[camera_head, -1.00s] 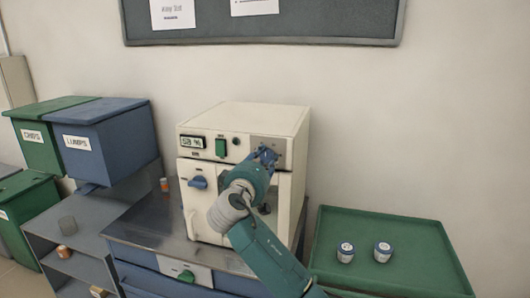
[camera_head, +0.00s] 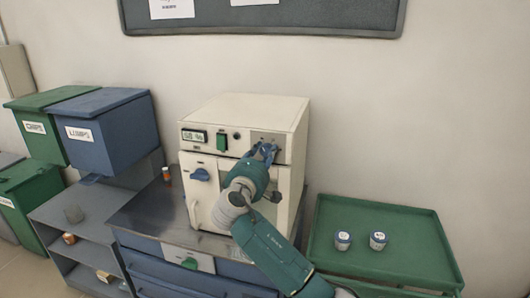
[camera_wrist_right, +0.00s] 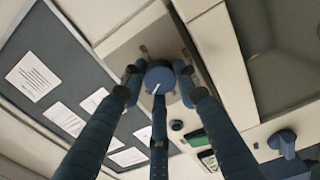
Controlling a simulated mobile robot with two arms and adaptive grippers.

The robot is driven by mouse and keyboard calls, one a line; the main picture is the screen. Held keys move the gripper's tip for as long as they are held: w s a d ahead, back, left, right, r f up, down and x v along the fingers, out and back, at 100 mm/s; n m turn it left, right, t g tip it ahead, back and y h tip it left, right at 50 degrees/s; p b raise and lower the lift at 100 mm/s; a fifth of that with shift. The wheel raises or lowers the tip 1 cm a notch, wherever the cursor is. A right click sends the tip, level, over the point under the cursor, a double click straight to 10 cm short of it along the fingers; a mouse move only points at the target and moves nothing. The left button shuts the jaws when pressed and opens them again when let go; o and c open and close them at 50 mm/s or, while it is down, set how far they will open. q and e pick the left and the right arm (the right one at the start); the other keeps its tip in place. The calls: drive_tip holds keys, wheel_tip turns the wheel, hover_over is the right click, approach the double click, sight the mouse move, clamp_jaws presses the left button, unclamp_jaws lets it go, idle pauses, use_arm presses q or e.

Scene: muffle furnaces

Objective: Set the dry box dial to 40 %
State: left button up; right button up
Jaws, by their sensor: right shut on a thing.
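The dry box (camera_head: 245,125) is a cream cabinet on a metal-topped bench, with a small display (camera_head: 194,136) at its upper left. The display's digits are too blurred to read surely. My right gripper (camera_head: 265,152) is at the upper right of the box's front panel, where its fingers hide the dial. In the right wrist view, the three fingers of my right gripper (camera_wrist_right: 158,85) are shut around the blue round dial (camera_wrist_right: 159,74). A white pointer line shows on the dial's face. My left gripper is not in view.
A green switch (camera_head: 221,141) and blue door handle (camera_head: 200,174) are left of my arm. A green tray (camera_head: 415,262) with two small jars (camera_head: 343,240) stands at the right. Blue (camera_head: 115,135) and green bins (camera_head: 40,130) stand at the left.

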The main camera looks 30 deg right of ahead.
drive_tip(key=shift+a, duration=0.1)
drive_tip(key=o, duration=1.2)
drive_tip(key=shift+w, duration=0.1)
drive_tip(key=shift+c, duration=0.2)
drive_tip(key=shift+a, duration=0.15)
drive_tip(key=v, duration=1.2)
